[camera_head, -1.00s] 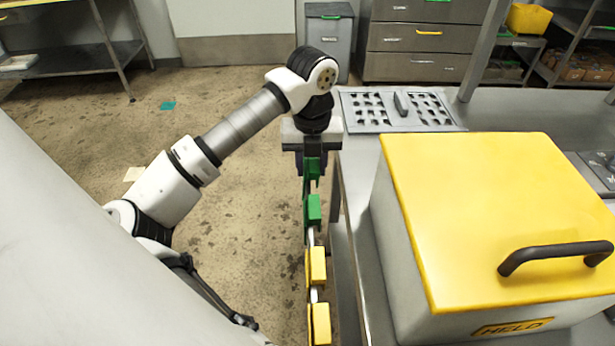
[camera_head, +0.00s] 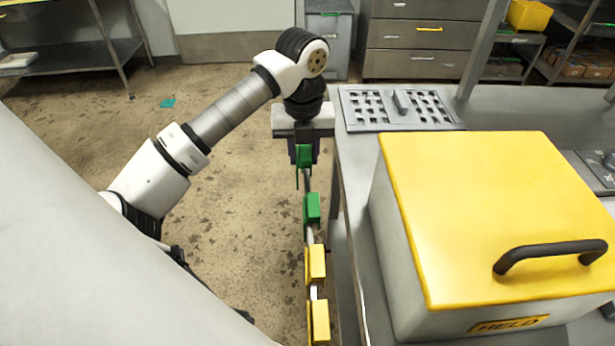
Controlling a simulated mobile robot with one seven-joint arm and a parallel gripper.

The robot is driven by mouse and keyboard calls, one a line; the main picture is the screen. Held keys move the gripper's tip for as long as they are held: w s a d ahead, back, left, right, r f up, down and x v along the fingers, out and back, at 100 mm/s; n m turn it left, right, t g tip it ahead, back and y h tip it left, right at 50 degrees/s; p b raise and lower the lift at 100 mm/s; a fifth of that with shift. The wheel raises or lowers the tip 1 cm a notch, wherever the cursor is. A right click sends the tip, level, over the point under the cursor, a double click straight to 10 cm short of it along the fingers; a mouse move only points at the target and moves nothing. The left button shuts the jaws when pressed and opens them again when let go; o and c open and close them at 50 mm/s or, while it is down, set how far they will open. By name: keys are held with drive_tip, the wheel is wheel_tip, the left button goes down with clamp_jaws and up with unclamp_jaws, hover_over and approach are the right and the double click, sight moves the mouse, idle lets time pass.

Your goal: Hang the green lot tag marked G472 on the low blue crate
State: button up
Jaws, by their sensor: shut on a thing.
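My gripper (camera_head: 304,150) points down at the far end of a row of tags beside the bench. It is shut on a green tag (camera_head: 304,157), whose marking I cannot read. Another green tag (camera_head: 312,208) hangs on the rail (camera_head: 309,236) nearer to me, with a yellow tag (camera_head: 317,262) and a second yellow tag (camera_head: 320,321) below it in the picture. The held tag is apart from the other green tag. I do not see a low blue crate in this view.
A box with a yellow lid (camera_head: 490,205) and black handle, labelled HELD, stands on the grey bench (camera_head: 352,190) at right. A perforated grey plate (camera_head: 372,112) lies at the bench's far end. Steel drawers (camera_head: 415,38) stand behind. The floor (camera_head: 240,215) left of the rail is open.

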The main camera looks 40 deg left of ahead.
drive_tip(key=shift+s+a+r+b, duration=0.1)
drive_tip(key=shift+s+a+r, duration=0.15)
drive_tip(key=shift+s+a, duration=0.4)
drive_tip(key=shift+s+a+r+b, duration=0.2)
drive_tip(key=shift+s+a, duration=0.25)
drive_tip(key=shift+a, duration=0.35)
drive_tip(key=shift+s+a+r+b, duration=0.1)
drive_tip(key=shift+s+a+r, duration=0.2)
drive_tip(key=shift+s+a, duration=0.35)
drive_tip(key=shift+a, duration=0.15)
